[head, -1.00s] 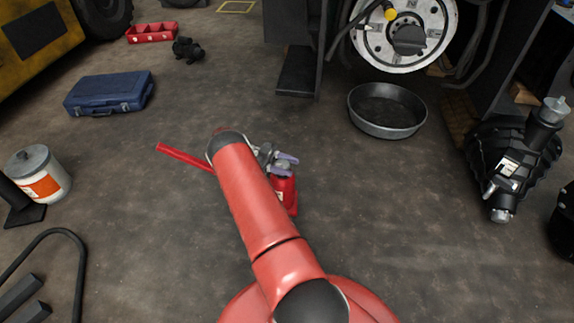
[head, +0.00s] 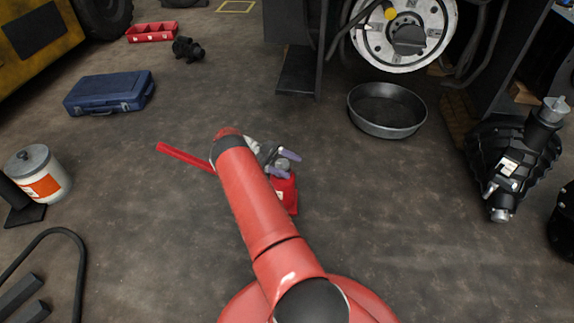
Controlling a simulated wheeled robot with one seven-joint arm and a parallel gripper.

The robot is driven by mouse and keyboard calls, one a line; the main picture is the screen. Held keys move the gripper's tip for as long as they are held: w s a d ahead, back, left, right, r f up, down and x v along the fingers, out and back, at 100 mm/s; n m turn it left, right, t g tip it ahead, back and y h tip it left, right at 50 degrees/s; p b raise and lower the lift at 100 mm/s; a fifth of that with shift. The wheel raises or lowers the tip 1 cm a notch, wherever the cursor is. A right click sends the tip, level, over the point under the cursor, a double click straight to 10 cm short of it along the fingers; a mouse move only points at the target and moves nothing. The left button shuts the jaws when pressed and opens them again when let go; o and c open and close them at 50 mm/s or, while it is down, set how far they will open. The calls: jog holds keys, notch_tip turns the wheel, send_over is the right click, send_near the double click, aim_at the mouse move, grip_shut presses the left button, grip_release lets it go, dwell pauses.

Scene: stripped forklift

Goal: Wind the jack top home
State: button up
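The red bottle jack (head: 286,194) stands upright on the floor near the middle of the head view, partly hidden behind my arm. Its grey top (head: 282,164) shows between the fingers of my gripper (head: 283,163). The two purple-grey fingers are spread apart, one on the far side of the top and one on the near side. The gripper looks open, with nothing clearly held. Whether a finger touches the top is too small to tell. A red bar (head: 183,157) sticks out to the left from behind my arm.
A round black pan (head: 387,110) lies right of the jack, below a white wheel hub (head: 404,35). A blue case (head: 108,93) and a white can (head: 40,174) are at left. A black machine part (head: 512,160) is at right.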

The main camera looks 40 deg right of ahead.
notch_tip(320, 180, up, 20)
jog(key=p, duration=0.4)
dwell(0.3)
notch_tip(320, 180, up, 15)
jog(key=p, duration=1.4)
send_over(287, 165)
